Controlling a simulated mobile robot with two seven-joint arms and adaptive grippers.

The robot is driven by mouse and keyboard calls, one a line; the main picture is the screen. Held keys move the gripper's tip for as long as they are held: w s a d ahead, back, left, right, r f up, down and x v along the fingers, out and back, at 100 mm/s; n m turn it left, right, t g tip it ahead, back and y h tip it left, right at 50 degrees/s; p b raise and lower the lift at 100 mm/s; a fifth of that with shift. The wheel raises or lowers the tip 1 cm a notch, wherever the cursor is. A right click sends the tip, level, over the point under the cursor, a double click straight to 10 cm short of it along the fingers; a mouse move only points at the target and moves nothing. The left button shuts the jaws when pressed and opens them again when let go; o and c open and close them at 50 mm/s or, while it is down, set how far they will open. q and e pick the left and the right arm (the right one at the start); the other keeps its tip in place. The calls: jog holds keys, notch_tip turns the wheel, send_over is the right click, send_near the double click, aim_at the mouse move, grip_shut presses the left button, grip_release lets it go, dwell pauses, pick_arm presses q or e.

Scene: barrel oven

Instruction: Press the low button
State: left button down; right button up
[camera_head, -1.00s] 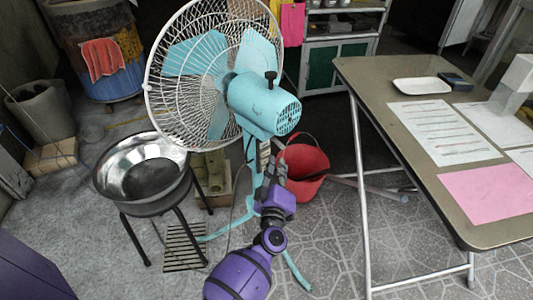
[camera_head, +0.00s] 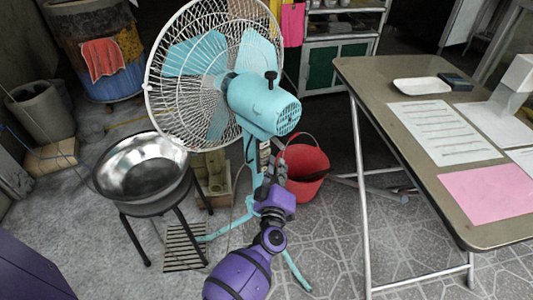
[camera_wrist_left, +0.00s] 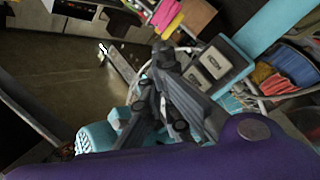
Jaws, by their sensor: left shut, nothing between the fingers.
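The turquoise fan (camera_head: 262,100) with a white wire cage stands left of the table. Its button panel shows in the left wrist view (camera_wrist_left: 218,66) as a turquoise box with pale, labelled buttons; the labels are too small to read. My left gripper (camera_head: 272,170) is shut and empty, close to the fan's post below the motor. In the left wrist view its dark fingers (camera_wrist_left: 163,55) are beside the panel and hide part of it. I cannot tell whether they touch a button. My right gripper is not in view.
A metal bowl (camera_head: 142,168) sits on a black stool to the left. A red bucket (camera_head: 304,166) stands just behind the fan post. A table (camera_head: 375,75) with papers and a white tray (camera_head: 421,86) is on the right.

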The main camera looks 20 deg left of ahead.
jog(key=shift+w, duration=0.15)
pick_arm(q)
jog(key=shift+w+a, duration=0.2)
jog(key=shift+a, duration=0.2)
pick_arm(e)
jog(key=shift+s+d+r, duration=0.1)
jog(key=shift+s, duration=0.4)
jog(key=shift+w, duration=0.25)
